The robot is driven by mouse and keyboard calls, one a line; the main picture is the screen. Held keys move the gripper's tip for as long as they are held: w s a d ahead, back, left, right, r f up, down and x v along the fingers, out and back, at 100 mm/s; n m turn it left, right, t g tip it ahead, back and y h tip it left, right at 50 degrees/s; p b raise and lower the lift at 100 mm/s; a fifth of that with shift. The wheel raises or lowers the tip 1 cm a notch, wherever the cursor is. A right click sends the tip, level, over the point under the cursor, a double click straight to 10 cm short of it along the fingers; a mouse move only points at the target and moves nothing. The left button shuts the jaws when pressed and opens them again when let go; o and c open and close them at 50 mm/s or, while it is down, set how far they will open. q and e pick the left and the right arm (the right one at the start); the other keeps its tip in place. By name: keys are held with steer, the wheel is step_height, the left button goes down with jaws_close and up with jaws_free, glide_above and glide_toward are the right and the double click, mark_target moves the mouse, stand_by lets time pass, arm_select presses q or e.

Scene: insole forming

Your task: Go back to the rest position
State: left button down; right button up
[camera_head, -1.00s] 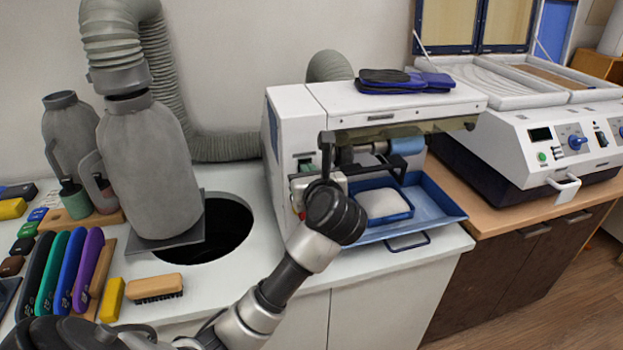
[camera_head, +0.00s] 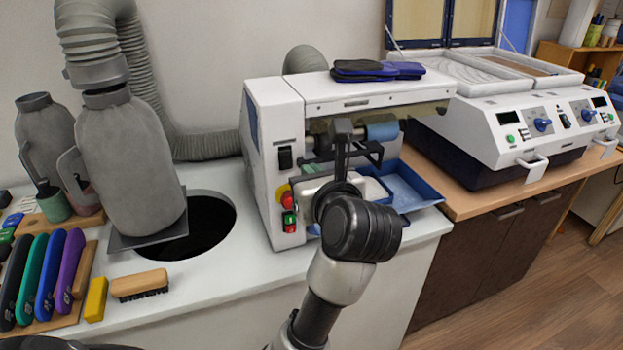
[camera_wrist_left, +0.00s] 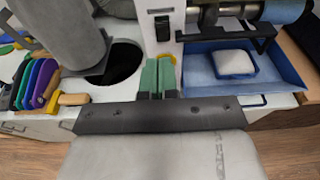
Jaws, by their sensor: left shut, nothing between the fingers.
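My left gripper (camera_head: 318,150) is in front of the white grinding machine (camera_head: 268,140), with its dark wrist toward me hiding part of the machine's front. In the left wrist view its two green fingers (camera_wrist_left: 157,77) lie together, shut, with nothing between them. They point toward the machine's front, left of the blue tray (camera_wrist_left: 204,70). My right gripper is in neither view.
A blue tray (camera_head: 425,192) with a white pad juts from the machine. Dark blue insoles (camera_head: 375,70) lie on top. A white press (camera_head: 500,118) stands right.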

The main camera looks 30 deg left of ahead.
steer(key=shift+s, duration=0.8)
